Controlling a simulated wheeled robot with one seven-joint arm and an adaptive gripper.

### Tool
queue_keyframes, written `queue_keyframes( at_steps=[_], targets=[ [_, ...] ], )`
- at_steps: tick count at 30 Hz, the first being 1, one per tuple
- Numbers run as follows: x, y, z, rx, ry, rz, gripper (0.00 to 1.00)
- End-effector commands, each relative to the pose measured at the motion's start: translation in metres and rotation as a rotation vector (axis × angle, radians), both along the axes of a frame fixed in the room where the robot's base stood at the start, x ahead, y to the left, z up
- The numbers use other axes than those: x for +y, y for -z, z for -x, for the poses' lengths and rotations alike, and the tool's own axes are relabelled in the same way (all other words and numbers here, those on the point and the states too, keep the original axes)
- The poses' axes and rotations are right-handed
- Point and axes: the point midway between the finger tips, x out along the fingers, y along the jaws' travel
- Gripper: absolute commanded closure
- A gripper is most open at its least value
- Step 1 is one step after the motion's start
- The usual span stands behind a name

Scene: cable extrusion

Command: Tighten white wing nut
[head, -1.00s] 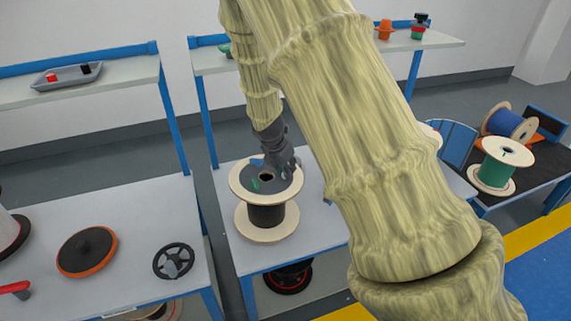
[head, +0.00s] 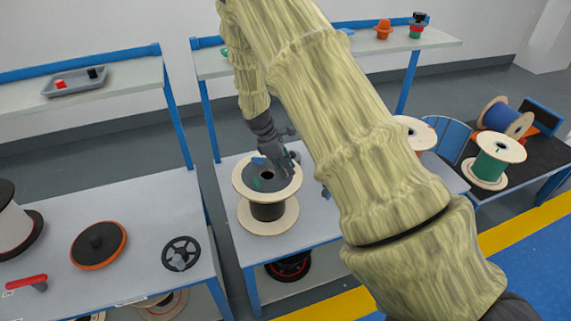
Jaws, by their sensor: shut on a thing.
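No white wing nut can be made out. A wooden spool with black cable (head: 268,211) stands upright on the middle table. A blue piece (head: 258,161) and a green piece (head: 257,184) show on its top flange. My dark grey gripper (head: 287,169) points down at the right part of that flange. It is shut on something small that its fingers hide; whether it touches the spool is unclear.
A black hand wheel with a grey piece (head: 180,255), an orange-rimmed disc (head: 98,246) and a red-handled tool (head: 27,282) lie on the left table. Green (head: 490,165) and blue (head: 501,121) spools stand right. Shelves (head: 108,88) rise behind.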

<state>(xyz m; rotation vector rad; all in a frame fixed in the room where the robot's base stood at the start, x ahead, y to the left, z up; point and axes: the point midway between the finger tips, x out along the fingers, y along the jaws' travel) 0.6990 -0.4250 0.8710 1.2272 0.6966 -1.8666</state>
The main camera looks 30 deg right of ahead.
Motion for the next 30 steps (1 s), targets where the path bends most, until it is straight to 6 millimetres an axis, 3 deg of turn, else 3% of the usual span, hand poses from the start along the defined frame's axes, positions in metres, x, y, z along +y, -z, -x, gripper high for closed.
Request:
queue_keyframes(
  at_steps=[30],
  targets=[
    [-0.0009,0.0002,-0.0003,0.045,0.967,-0.001,1.0]
  ],
)
